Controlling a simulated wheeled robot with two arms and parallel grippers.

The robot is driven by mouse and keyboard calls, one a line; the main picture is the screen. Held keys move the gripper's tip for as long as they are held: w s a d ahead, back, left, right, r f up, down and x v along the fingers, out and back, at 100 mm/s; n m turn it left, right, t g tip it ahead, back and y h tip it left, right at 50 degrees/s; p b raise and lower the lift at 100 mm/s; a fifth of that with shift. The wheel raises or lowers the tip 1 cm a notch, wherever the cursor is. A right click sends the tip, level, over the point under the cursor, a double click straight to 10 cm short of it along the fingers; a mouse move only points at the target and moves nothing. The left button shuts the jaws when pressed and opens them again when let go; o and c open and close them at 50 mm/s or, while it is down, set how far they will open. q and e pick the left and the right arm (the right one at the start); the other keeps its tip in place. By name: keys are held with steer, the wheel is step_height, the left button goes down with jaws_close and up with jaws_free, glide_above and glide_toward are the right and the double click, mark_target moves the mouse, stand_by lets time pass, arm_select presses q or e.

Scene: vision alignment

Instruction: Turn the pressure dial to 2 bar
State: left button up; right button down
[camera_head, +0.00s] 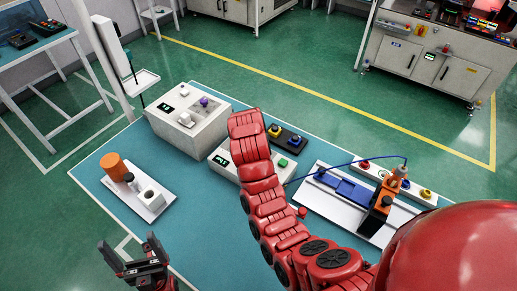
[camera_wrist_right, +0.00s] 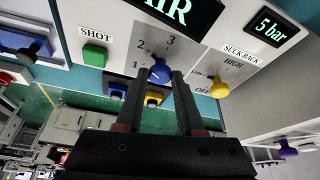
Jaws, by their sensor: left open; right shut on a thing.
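The pressure dial is a blue knob (camera_wrist_right: 160,71) on a white control box (camera_wrist_right: 112,22), with 1, 2 and 3 printed around it. My right gripper (camera_wrist_right: 168,76) has its two dark fingers on either side of the knob and is shut on it. The knob's pointer direction is hard to tell behind the fingers. A small display (camera_wrist_right: 275,28) on the same box reads "5 bar". In the head view the white box (camera_head: 220,160) is partly hidden by my red right arm, which also hides the dial and right gripper. My left gripper (camera_head: 138,262) is open and empty at the lower left.
Near the dial are a green SHOT button (camera_wrist_right: 95,55) and a yellow SUCK BACK knob (camera_wrist_right: 219,88). A larger white box (camera_head: 188,125) stands to the left. A white tray with an orange cylinder (camera_head: 113,167) and a blue-railed fixture (camera_head: 345,187) flank the mat.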

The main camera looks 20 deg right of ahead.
steer(key=c, duration=0.5)
jaws_free()
steer(key=p+v, duration=0.8)
steer(key=v, duration=0.9)
steer(key=shift+r, duration=0.15)
steer(key=shift+s, duration=0.1)
